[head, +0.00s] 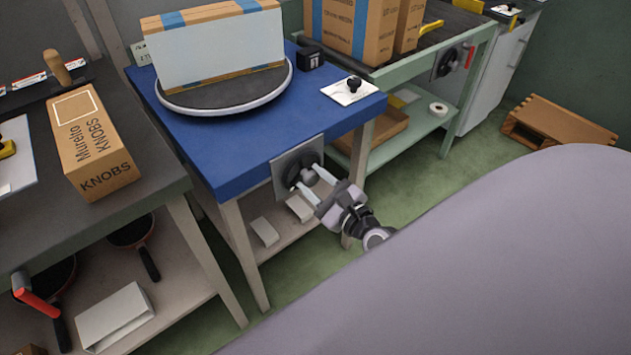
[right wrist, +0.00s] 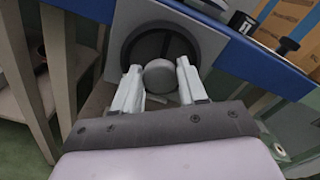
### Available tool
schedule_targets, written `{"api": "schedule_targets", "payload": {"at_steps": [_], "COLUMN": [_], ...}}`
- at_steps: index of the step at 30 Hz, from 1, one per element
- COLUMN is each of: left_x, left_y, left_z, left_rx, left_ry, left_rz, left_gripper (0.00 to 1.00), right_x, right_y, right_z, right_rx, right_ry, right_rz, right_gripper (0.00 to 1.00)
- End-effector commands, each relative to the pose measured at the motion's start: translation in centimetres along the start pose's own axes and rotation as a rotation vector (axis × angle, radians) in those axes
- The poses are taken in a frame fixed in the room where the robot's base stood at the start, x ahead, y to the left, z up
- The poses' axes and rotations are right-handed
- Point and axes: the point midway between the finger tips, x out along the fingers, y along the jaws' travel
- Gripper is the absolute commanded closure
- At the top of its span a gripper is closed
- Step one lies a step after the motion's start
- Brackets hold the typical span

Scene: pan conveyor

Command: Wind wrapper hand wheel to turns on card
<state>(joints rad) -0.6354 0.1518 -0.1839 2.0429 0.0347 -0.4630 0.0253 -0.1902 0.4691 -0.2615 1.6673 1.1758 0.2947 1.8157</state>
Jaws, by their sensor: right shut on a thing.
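The wrapper hand wheel (head: 303,175) is a dark round wheel on a grey plate (head: 281,181) at the front of the blue table. My right gripper (head: 315,183) is at the wheel, its fingers around the grey knob (right wrist: 160,76) in front of the wheel. The right wrist view shows a finger on each side of the knob, with the dark wheel rim (right wrist: 132,45) behind. On the blue table (head: 225,165) a white-wrapped box (head: 215,50) stands on a dark round turntable (head: 230,93). A card (head: 349,92) with a black knob lies at the table's right. Its writing is unreadable. My left gripper is out of view.
A cardboard box marked KNOBS (head: 95,155) sits on the left bench. A green bench (head: 440,60) with cartons and another wheel (head: 447,62) stands behind right. A wooden pallet (head: 560,125) lies on the floor. Pans lie on the left lower shelf.

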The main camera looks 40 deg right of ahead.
Motion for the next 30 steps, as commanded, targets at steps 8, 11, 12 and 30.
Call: {"api": "schedule_targets", "payload": {"at_steps": [8, 11, 12, 30], "left_x": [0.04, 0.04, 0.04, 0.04], "left_y": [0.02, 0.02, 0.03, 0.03], "left_z": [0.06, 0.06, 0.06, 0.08], "left_rx": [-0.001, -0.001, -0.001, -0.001], "left_ry": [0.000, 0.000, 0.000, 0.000], "left_rz": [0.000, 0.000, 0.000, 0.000], "left_gripper": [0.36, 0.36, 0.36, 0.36], "right_x": [0.01, 0.01, 0.01, -0.96], "right_y": [-0.07, -0.07, -0.07, 0.02], "right_z": [-0.02, -0.01, -0.01, -0.05], "right_rx": [0.009, 0.011, 0.011, 0.011], "right_ry": [0.000, 0.000, 0.000, 0.001], "right_rz": [-0.001, -0.001, -0.001, 0.001], "right_gripper": [0.88, 0.88, 0.88, 0.34]}}
